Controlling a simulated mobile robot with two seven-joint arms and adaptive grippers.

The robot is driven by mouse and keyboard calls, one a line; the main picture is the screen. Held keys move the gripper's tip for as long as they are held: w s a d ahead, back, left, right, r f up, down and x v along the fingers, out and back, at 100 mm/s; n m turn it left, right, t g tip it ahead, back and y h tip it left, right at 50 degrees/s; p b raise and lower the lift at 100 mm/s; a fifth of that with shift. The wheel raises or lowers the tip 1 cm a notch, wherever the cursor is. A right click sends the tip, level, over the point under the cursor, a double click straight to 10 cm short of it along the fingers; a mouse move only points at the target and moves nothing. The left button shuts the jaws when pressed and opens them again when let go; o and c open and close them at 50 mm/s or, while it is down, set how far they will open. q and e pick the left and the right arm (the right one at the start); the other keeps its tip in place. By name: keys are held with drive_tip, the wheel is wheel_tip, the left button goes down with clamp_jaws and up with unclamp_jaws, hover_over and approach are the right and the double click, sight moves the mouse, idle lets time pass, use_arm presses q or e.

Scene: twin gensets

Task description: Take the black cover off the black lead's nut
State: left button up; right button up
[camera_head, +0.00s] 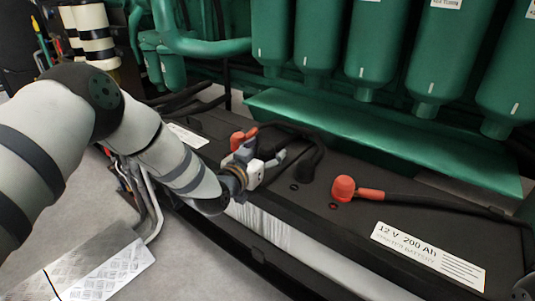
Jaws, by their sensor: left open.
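My left gripper (268,157) is open above the near battery's top, its fingers toward the right. The black cover (305,170) is a dark cap on the battery top, just right of my fingertips. The black lead (312,139) curves back and left from it. Dark on dark, the cover's edges are hard to make out, and I cannot tell whether a fingertip touches it. The nut is not visible. My right gripper is not in view.
A red cover (344,187) with a red-sleeved lead sits right of the black cover on the labelled battery (430,257). Another red cover (238,139) is behind my gripper. Green engine cylinders (376,45) and a green ledge (390,135) stand behind.

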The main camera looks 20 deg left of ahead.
use_arm(q)
drive_tip(key=shift+r, duration=0.1)
drive_tip(key=c, duration=1)
